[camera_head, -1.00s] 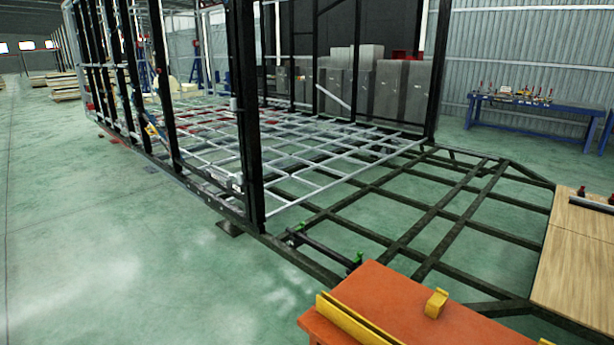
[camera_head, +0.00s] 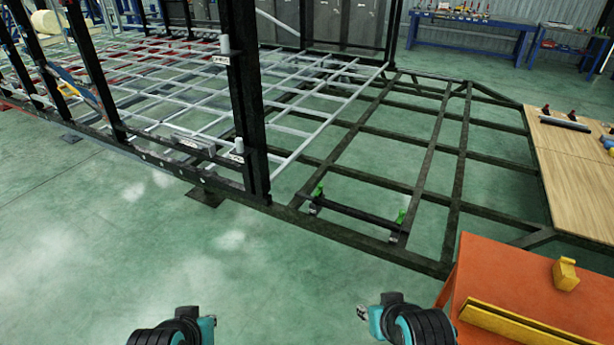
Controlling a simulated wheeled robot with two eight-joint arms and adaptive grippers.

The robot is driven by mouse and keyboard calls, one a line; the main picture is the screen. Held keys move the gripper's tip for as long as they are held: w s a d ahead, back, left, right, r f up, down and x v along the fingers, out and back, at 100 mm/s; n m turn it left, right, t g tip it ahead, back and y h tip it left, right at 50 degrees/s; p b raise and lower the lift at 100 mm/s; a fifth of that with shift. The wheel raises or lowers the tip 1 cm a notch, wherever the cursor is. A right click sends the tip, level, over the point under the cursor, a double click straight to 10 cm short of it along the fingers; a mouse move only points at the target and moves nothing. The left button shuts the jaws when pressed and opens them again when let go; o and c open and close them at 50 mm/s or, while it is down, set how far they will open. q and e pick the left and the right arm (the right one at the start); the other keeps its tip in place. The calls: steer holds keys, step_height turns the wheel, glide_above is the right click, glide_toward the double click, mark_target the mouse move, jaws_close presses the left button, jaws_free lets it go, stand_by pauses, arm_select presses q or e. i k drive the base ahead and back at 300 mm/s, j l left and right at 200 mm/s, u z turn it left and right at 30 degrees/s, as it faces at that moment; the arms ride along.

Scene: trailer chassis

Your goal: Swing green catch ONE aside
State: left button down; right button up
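Two small green catches show on a dark bar (camera_head: 358,212) at the near side rail of the chassis frame. The left green catch (camera_head: 318,192) stands at the bar's left end, just right of the black upright post. The right green catch (camera_head: 400,217) stands at the bar's right end. Both stick up from the bar. I cannot tell which one is catch ONE. Only black and teal parts of my two arms show at the bottom edge, well short of the catches. No gripper fingers can be made out, and nothing touches the catches.
A black post (camera_head: 247,100) rises left of the catches. An orange table (camera_head: 500,280) with a yellow block (camera_head: 565,274) and a yellow angle bar (camera_head: 530,330) stands at the lower right. A wooden board (camera_head: 575,170) lies behind it. The green floor before the rail is clear.

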mark_target(320, 186)
steer(key=i+j+z, duration=0.1)
steer(key=i+j, duration=0.25)
steer(key=i+j+z, duration=0.1)
steer(key=i+j, duration=0.25)
steer(key=j, duration=0.25)
steer(key=i+z, duration=0.1)
steer(key=i, duration=0.5)
steer(key=i+z, duration=0.1)
steer(key=i, duration=0.45)
steer(key=i+j+z, duration=0.15)
steer(key=i, duration=0.45)
